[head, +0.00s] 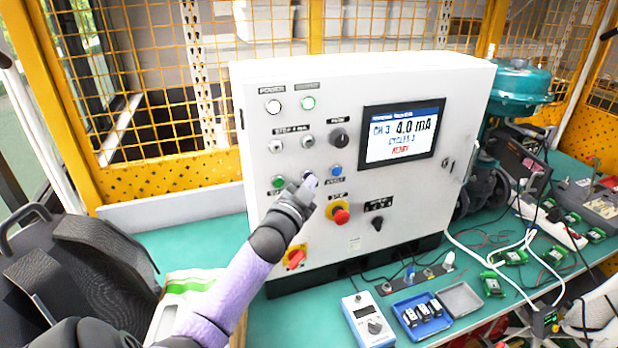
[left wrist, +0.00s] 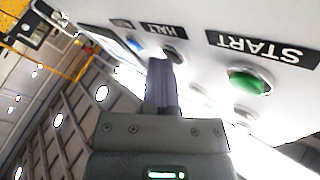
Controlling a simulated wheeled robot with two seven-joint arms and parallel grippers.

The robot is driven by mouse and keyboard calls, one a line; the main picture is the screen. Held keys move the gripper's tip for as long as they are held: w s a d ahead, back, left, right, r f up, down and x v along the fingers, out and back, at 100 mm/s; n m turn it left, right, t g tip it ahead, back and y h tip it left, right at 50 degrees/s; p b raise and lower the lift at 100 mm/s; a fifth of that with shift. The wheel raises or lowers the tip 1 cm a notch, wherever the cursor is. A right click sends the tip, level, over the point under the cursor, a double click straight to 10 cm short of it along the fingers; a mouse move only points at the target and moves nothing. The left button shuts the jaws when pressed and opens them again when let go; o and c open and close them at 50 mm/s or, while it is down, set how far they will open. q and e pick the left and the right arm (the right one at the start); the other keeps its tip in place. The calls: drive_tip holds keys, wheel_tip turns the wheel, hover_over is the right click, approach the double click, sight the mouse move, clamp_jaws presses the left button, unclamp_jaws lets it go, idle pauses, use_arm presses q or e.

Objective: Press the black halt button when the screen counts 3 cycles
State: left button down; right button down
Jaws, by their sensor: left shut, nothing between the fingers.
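The white control cabinet (head: 390,215) stands on the green bench. Its screen (head: 400,134) shows "CH 3", "4.0 mA", a small cycles line that seems to read 3, and a red word below, too small to be sure of. My left gripper (head: 309,182) is shut and empty, its fingertips at the panel over the halt button. In the left wrist view the shut fingers (left wrist: 160,75) point at the black halt button (left wrist: 174,54) under the HALT label, partly hidden by them. I cannot tell whether they touch it. My right gripper is not in view.
The green start button (head: 278,182) is just left of the fingertips, and a blue button (head: 337,171) is just right. A red emergency knob (head: 340,215) and a red rotary switch (head: 296,258) sit lower. A calibrator (head: 368,320) and blue tray (head: 421,315) lie in front.

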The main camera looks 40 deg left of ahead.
use_arm(q)
drive_tip(key=s+d+p, duration=0.3)
drive_tip(key=d, duration=0.2)
drive_tip(key=shift+d, duration=0.4)
idle(0.5)
idle(0.5)
